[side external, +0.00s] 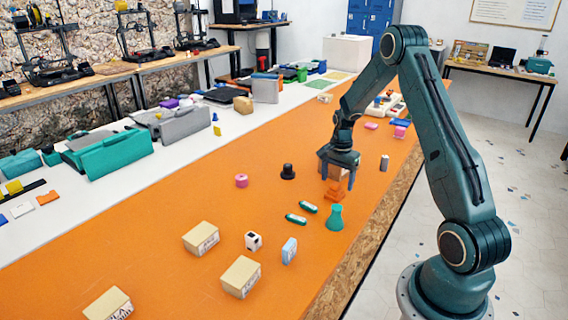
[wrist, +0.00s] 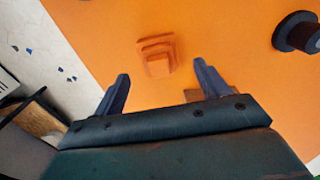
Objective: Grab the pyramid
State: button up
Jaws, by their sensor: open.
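The pyramid is a small orange stepped block (side external: 335,190) on the orange tabletop (side external: 160,230), in nearly the same colour as the table. In the wrist view the pyramid (wrist: 157,57) lies just beyond my fingertips, roughly centred between them. My gripper (side external: 338,177) is open, with its fingers pointing down, above and close to the pyramid. In the wrist view my gripper (wrist: 161,72) shows two separate dark fingers with nothing held between them. I cannot tell the exact height of the fingertips above the pyramid.
A brown block (side external: 327,170) stands behind my gripper. A black hat-shaped piece (side external: 288,171) is to the left, a green flask-shaped piece (side external: 335,217) in front, and a grey cylinder (side external: 384,162) to the right. The table's chipboard edge (side external: 365,250) is near.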

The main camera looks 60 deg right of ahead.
aim_at(337, 183)
jog(key=shift+f, duration=2.05)
jog(key=c, duration=1.1)
